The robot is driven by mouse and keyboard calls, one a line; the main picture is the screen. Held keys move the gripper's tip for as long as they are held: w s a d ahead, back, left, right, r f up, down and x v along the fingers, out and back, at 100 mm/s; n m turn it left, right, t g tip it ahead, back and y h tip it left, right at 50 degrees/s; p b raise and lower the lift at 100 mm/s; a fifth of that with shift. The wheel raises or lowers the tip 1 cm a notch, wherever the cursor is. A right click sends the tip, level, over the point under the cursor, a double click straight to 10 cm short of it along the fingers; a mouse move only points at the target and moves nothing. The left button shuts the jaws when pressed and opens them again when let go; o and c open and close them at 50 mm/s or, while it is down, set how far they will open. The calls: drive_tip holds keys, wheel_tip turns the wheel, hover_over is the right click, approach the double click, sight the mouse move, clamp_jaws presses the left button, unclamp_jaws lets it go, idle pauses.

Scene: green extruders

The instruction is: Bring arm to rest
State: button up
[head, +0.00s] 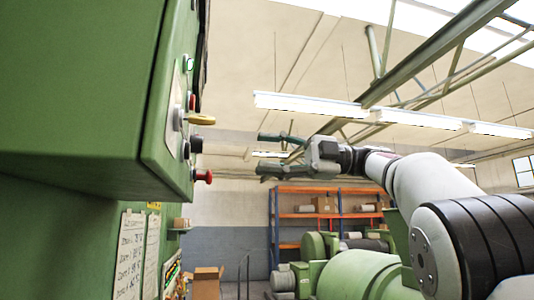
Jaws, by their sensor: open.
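My arm reaches in from the lower right of the head view and ends in my gripper (262,155), which points left. Its two dark fingers are spread apart with nothing between them. The gripper is in the air, to the right of the green control cabinet (90,90) and apart from it in the picture. On the cabinet's panel are a yellow knob (201,119) and a red push button (203,176). The depth between the fingers and the panel is hard to judge.
Green machines (358,276) stand below the arm. An orange and blue shelf rack (300,208) with boxes stands at the back. Roof beams and lamps (310,104) are overhead. Open air surrounds the gripper.

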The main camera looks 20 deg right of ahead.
drive_tip(key=w+r+m+t+y+b, duration=0.1)
drive_tip(key=w+r+m+t+y, duration=0.3)
drive_tip(key=r+t, duration=0.45)
drive_tip(key=w+d+f+m+t+h+b, duration=0.3)
drive_tip(key=d+m+t+h, duration=0.4)
drive_tip(key=m+t+h, duration=0.9)
drive_tip(key=d+f+m+g+h, duration=0.2)
drive_tip(key=f+m+g+h, duration=0.15)
drive_tip(key=f, duration=0.45)
drive_tip(key=s+d+f+m+g+h+b, duration=0.1)
drive_tip(key=f+m+g+h, duration=0.15)
drive_tip(key=f+m, duration=0.4)
drive_tip(key=d+f+m+g+h, duration=0.2)
drive_tip(key=f+g+h, duration=0.1)
drive_tip(key=f, duration=0.6)
drive_tip(key=s+a+f+g, duration=0.2)
drive_tip(key=s+f, duration=0.5)
drive_tip(key=f, duration=0.4)
drive_tip(key=s+a+f+g+y+b, duration=0.1)
drive_tip(key=s+a+f+g, duration=0.2)
drive_tip(key=f, duration=0.8)
drive_tip(key=s+a+f+m+g+y+b, duration=0.1)
drive_tip(key=s+a+f+g, duration=0.2)
drive_tip(key=s+f+g, duration=0.3)
drive_tip(key=s+f, duration=0.4)
drive_tip(key=s, duration=0.1)
drive_tip(key=shift+f, duration=0.4)
